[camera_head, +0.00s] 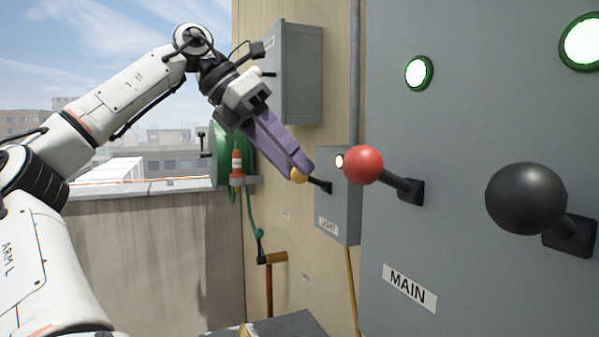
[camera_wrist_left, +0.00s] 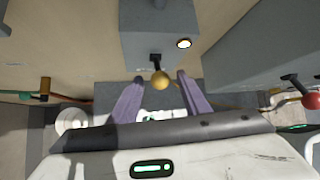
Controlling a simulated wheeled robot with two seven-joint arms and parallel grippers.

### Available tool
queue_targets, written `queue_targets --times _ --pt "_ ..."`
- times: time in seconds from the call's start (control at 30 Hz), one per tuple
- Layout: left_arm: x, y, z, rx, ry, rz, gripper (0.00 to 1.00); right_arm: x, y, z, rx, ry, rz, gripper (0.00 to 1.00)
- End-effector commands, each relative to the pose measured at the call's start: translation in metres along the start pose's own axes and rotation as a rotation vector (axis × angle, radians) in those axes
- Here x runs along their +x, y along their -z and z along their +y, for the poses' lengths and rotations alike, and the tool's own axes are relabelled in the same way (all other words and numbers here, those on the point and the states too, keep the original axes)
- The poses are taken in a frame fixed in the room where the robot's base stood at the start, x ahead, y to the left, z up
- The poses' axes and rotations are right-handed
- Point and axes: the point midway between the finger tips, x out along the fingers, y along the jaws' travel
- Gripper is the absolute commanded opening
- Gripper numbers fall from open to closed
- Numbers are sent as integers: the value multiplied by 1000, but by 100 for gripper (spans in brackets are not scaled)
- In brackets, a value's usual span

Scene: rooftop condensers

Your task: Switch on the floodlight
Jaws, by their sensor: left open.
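The small grey box (camera_head: 338,205) on the wall has a label that appears to read LIGHT. Its short black lever ends in a yellow knob (camera_head: 299,175), also seen in the left wrist view (camera_wrist_left: 161,80). A small pale round lamp (camera_head: 339,161) on the box looks lit; it also shows in the wrist view (camera_wrist_left: 184,43). My left gripper (camera_head: 303,170) has purple fingers and is open. In the wrist view the knob sits between its fingertips, with a gap visible on both sides. The floodlight itself is not recognisable. My right gripper is out of view.
A big grey cabinet (camera_head: 400,240) labelled MAIN stands right, with a red-knobbed lever (camera_head: 363,165), a black-knobbed lever (camera_head: 526,198) and green-rimmed lamps (camera_head: 419,72). Another grey box (camera_head: 300,75) hangs above my gripper.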

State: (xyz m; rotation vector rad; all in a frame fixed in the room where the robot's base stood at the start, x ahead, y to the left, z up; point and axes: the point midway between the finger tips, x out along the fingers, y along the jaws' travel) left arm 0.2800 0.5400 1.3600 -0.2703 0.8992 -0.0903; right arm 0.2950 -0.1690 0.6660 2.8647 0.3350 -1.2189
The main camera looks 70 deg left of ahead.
Motion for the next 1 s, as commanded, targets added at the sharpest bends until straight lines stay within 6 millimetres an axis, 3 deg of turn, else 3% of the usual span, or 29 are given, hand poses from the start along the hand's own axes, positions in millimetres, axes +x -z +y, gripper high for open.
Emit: queue_targets --times 0.2,0.4,0.8,1.0 --pt "-46 -2 0 -2 -2 -2 43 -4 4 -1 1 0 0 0" --pt "-69 -1 0 -1 -1 -1 43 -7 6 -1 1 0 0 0" --pt "-72 0 0 0 0 0 43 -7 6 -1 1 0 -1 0" --pt "-58 1 0 1 1 1 43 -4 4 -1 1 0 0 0"
